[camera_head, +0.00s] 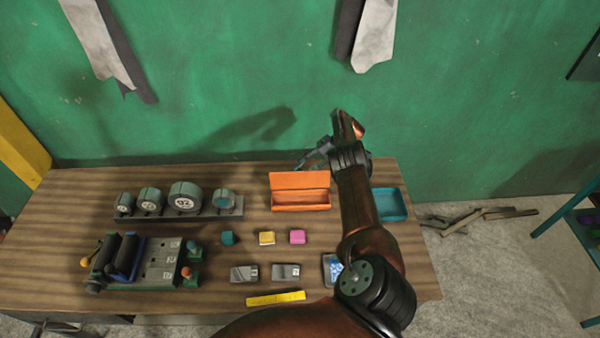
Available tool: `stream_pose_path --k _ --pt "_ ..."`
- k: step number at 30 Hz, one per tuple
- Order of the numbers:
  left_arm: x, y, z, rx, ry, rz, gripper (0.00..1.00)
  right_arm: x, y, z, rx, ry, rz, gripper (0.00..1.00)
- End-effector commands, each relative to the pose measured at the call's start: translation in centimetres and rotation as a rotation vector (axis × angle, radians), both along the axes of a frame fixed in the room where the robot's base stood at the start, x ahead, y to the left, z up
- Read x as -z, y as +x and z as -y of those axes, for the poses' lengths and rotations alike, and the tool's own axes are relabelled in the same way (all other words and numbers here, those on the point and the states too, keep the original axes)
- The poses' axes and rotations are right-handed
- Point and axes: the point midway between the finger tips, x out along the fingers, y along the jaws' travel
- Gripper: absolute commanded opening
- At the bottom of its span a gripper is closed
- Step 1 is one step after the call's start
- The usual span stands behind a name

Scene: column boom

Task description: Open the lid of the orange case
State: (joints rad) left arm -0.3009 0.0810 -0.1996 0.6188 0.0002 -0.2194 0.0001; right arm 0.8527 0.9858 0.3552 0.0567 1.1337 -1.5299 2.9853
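The orange case (300,201) sits at the back of the wooden table, right of the middle. Its lid (299,181) appears raised, standing up along the back side above the box part. My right arm reaches in from the bottom and passes to the right of the case. My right gripper (308,158) is just behind and above the lid's top edge, pointing down and left. It looks apart from the lid, but contact is hard to judge. Its fingers are too small to tell whether open or shut. My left gripper is not in view.
A teal tray (390,204) lies right of my forearm. Small teal, yellow and pink blocks (297,237) lie in front of the case. A green wall (240,80) rises behind the table.

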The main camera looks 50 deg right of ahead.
Motion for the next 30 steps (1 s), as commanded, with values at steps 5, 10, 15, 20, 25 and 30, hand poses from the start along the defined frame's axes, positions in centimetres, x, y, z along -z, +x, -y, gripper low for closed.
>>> stream_pose_path --k 5,10,15,20,25,30 --pt "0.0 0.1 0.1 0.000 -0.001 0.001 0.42 -2.9 -1.8 2.3 0.002 -0.001 0.002 0.39" --pt "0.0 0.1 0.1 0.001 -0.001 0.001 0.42 -4.9 -3.2 3.9 0.001 -0.002 0.001 0.39" --pt "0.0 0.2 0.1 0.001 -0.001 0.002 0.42 -6.1 -3.9 4.8 0.001 0.000 0.001 0.39" --pt "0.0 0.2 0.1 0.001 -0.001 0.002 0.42 -6.4 -4.1 5.0 -0.001 0.000 0.001 0.39" --pt "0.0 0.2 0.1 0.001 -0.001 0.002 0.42 -6.4 -4.1 5.0 -0.001 0.000 0.001 0.39" --pt "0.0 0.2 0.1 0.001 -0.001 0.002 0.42 -6.4 -4.1 5.0 0.000 0.001 0.001 0.39"
